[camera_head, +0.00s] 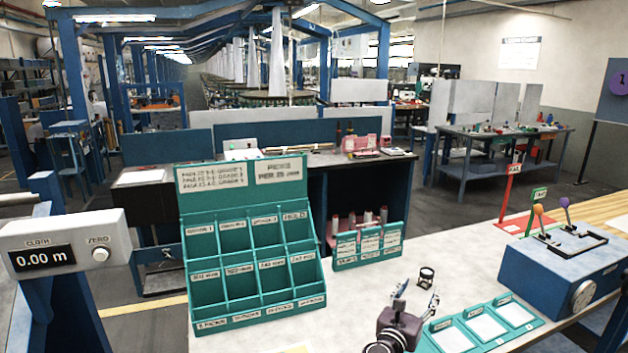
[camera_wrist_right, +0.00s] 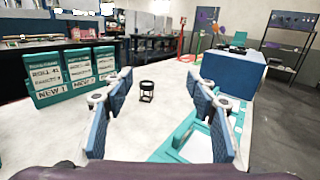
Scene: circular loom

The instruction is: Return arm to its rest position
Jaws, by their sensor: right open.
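My right gripper (camera_head: 415,302) is open and empty above the front of the white table (camera_head: 352,290). In the right wrist view its two fingers (camera_wrist_right: 160,115) stand wide apart with bare table between them. A small black cylindrical piece (camera_head: 426,276) stands on the table just beyond the fingertips, apart from them; it also shows in the right wrist view (camera_wrist_right: 147,91). My left gripper does not show in either view.
A green compartment rack (camera_head: 250,243) stands left on the table, with a small green labelled holder (camera_head: 367,246) beside it. Green framed trays (camera_head: 483,327) lie right of my gripper. A blue lever box (camera_head: 560,267) stands at the right. A cloth meter (camera_head: 65,243) is far left.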

